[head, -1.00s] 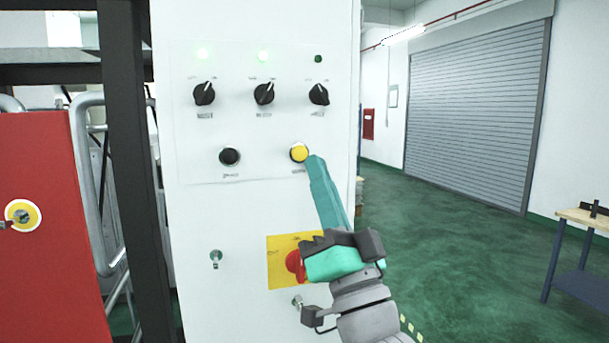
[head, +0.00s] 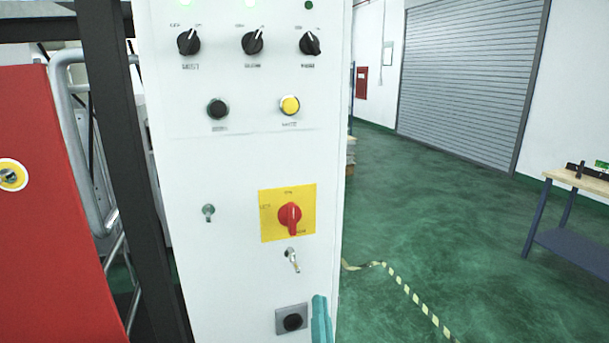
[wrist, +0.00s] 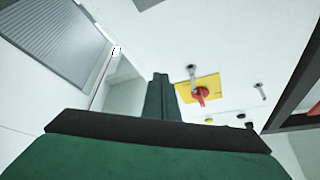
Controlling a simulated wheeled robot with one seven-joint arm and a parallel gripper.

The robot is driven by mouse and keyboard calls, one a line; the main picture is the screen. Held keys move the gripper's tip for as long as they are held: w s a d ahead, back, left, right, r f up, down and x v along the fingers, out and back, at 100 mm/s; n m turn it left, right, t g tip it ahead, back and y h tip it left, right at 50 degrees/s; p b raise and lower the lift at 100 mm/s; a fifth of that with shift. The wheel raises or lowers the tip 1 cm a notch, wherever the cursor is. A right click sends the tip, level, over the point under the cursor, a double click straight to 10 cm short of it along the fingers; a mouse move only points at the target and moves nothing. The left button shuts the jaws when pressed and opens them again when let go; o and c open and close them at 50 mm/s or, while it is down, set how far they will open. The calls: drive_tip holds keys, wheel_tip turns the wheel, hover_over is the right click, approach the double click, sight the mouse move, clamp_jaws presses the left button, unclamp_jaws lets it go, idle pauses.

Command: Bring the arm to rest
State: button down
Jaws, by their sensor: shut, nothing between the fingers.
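My gripper (head: 321,318) shows only as a teal finger tip at the bottom of the head view, low at the right side of the white control cabinet (head: 240,270). In the wrist view its green fingers (wrist: 161,95) are together, with nothing between them. The rest of my arm is outside the head view. The cabinet carries a yellow button (head: 290,105), a black button (head: 218,109), several black knobs, and a red rotary switch (head: 290,217) on a yellow plate. The red switch also shows in the wrist view (wrist: 201,94).
A red panel (head: 45,220) and a dark post (head: 125,170) stand to the left. A workbench (head: 580,187) stands at the right. The green floor between cabinet and workbench is open, with a striped tape line (head: 415,300). A roller shutter (head: 470,80) is behind.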

drive_tip(key=s+f+n+g+h, duration=0.1)
drive_tip(key=s+f+g, duration=0.1)
drive_tip(key=s+f, duration=0.65)
drive_tip(key=s+f+n+g+h, duration=0.15)
drive_tip(key=s+f, duration=0.45)
drive_tip(key=f, duration=0.6)
drive_tip(key=s+a+f+n+g, duration=0.1)
drive_tip(key=s+f, duration=0.1)
drive_tip(key=s, duration=0.5)
drive_tip(key=s+a+f+n+g+y, duration=0.1)
drive_tip(key=s+f, duration=0.2)
drive_tip(key=s, duration=0.5)
drive_tip(key=s+a+f+n+g, duration=0.1)
drive_tip(key=s+f+n, duration=0.1)
drive_tip(key=s, duration=0.6)
drive_tip(key=shift+f+g, duration=0.35)
drive_tip(key=shift+f, duration=0.15)
drive_tip(key=c, duration=2.5)
unclamp_jaws()
drive_tip(key=o, duration=0.6)
drive_tip(key=shift+c, duration=0.2)
drive_tip(key=shift+o, duration=0.4)
drive_tip(key=shift+w, duration=0.15)
